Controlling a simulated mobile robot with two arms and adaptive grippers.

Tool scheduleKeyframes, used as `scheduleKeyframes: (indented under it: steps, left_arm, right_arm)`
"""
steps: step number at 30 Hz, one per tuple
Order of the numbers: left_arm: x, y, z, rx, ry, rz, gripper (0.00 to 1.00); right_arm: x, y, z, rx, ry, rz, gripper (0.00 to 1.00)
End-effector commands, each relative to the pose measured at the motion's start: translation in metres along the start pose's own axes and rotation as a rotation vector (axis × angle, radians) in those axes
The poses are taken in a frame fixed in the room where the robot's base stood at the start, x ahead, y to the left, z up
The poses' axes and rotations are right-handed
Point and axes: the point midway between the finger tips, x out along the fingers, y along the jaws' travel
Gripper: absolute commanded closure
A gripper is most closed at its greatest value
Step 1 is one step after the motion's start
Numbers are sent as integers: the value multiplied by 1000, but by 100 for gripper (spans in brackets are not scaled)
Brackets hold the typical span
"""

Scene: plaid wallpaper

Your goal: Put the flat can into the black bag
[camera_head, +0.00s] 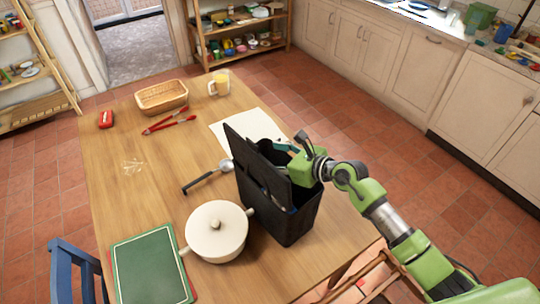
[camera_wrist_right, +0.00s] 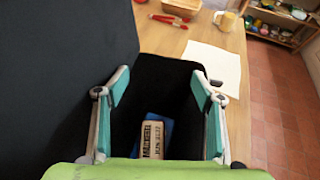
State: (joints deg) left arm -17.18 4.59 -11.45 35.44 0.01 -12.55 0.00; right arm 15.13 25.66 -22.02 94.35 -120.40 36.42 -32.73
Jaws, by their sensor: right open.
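The black bag (camera_head: 278,222) stands upright on the wooden table with its tall flap raised; it also fills much of the wrist view (camera_wrist_right: 165,70). My right gripper (camera_head: 285,148) is at the bag's mouth, fingers pointing down into it. In the wrist view its fingers (camera_wrist_right: 159,77) are spread apart with nothing between the tips. Below them, inside the bag, lies a flat beige piece with dark lettering (camera_wrist_right: 152,139) beside or on something blue (camera_wrist_right: 163,125). I cannot tell for sure whether the beige piece is the flat can. My left gripper is not in view.
A white lidded pot (camera_head: 216,238) stands close left of the bag, with a ladle (camera_head: 207,178) behind it. A green board (camera_head: 150,268), red-handled tool (camera_head: 168,124), red item (camera_head: 106,119), basket (camera_head: 161,97), mug (camera_head: 219,83) and paper (camera_head: 240,128) lie around.

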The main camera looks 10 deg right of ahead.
Motion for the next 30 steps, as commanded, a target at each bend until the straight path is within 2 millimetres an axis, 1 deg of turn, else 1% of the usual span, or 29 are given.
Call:
scheduleKeyframes:
  steps: [2,5,8,15,18,21,24,30]
  left_arm:
    - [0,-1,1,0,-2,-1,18]
    - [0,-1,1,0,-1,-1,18]
    - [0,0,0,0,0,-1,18]
    - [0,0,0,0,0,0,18]
    - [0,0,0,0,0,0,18]
    - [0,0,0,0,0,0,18]
    - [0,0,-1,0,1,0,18]
    - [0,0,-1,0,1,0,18]
  right_arm:
    - [-3,2,-2,0,4,4,37]
    - [-14,1,-3,0,5,3,37]
    - [-32,1,-4,-1,6,2,37]
    - [-84,-1,-3,-1,5,0,37]
    - [-101,0,-2,0,4,1,37]
    - [-112,-1,-2,1,3,0,37]
    - [-118,-1,-1,1,1,0,37]
    - [-120,-1,-1,1,0,0,37]
